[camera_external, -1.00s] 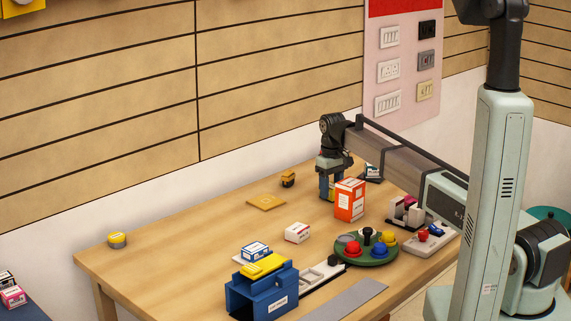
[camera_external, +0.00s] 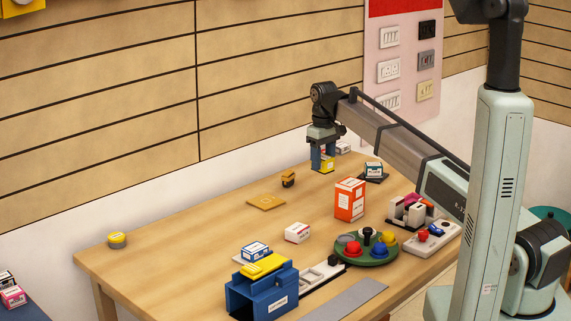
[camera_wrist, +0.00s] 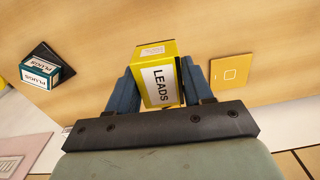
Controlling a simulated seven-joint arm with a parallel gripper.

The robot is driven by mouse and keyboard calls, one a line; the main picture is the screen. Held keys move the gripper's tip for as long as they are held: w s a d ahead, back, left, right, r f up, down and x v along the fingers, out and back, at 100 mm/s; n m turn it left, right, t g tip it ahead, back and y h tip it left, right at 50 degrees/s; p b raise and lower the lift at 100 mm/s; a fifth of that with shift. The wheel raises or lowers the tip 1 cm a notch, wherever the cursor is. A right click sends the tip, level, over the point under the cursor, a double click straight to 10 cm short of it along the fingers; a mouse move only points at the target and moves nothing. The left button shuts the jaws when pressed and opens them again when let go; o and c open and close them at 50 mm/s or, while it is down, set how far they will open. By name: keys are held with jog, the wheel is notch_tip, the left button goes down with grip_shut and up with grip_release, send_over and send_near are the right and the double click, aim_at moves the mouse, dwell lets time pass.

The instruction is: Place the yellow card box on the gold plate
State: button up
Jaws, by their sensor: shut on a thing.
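In the external view the yellow box (camera_external: 326,165) shows low between the fingers of my gripper (camera_external: 322,160), above the far part of the table. The gold plate (camera_external: 266,202) is a flat square on the table, to the left of and nearer than my gripper. Nothing lies on it. In the wrist view the gold plate (camera_wrist: 230,70) is to the right of the box.
A teal PLUGS box (camera_external: 374,169) sits on a dark plate. A small brown-and-black object (camera_external: 288,179) stands beside the gold plate, towards my gripper. An orange box (camera_external: 349,200), a white box (camera_external: 297,232) and a green tray with colored knobs (camera_external: 365,254) stand nearer.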

jog(key=s+a+n, duration=0.2)
jog(key=s+a, duration=0.1)
jog(key=a, duration=0.9)
jog(key=m, duration=0.1)
send_near(266, 201)
jog(key=shift+f, duration=2.95)
jog(key=shift+f, duration=0.1)
jog(key=o, duration=1)
jog(key=shift+o, duration=0.2)
notch_tip(266, 201, up, 12)
jog(key=shift+w, duration=0.1)
